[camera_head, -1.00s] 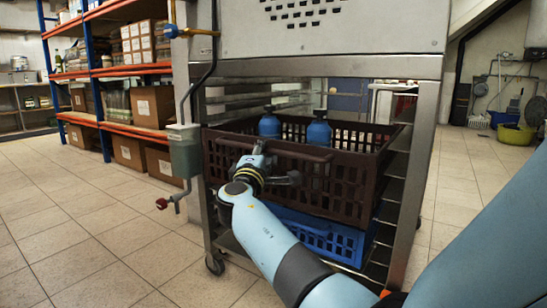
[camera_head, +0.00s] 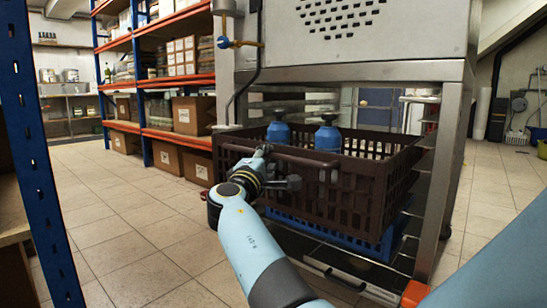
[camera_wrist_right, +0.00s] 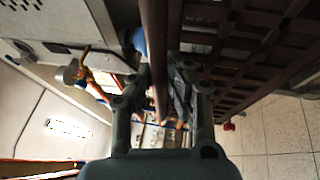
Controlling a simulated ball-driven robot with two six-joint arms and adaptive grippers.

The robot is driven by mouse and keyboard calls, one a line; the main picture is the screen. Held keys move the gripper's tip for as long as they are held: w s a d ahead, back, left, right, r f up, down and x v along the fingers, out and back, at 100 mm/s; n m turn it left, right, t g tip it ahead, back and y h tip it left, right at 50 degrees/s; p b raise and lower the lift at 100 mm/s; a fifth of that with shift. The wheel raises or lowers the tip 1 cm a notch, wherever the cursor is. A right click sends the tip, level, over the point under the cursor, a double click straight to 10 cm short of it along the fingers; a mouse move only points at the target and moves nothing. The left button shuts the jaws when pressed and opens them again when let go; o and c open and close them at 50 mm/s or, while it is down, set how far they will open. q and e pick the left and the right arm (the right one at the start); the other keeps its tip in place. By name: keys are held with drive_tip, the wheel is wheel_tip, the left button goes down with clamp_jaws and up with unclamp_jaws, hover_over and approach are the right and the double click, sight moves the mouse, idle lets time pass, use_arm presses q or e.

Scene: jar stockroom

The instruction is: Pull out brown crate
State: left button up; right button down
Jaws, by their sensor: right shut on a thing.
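The brown crate (camera_head: 350,205) is a slatted plastic crate in the lower part of the metal rack frame, with its front out past the frame. It also fills the upper right of the right wrist view (camera_wrist_right: 250,45). A brown bar (camera_head: 302,161) runs along the top of its near side. My right gripper (camera_head: 264,156) is shut on this bar; in the right wrist view (camera_wrist_right: 158,75) the bar passes between its fingers. Two blue-capped vessels (camera_head: 327,138) (camera_head: 278,132) stand in the crate. My left gripper is out of view.
A blue crate (camera_head: 372,246) sits under the brown one, mostly hidden. The rack's steel post (camera_head: 456,160) stands close on the right. A blue shelf upright (camera_head: 38,165) is near on the left. Tiled floor (camera_head: 115,205) is open between them.

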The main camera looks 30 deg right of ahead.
drive_tip(key=shift+s+a, duration=0.1)
drive_tip(key=shift+a, duration=0.1)
drive_tip(key=c, duration=1.3)
unclamp_jaws()
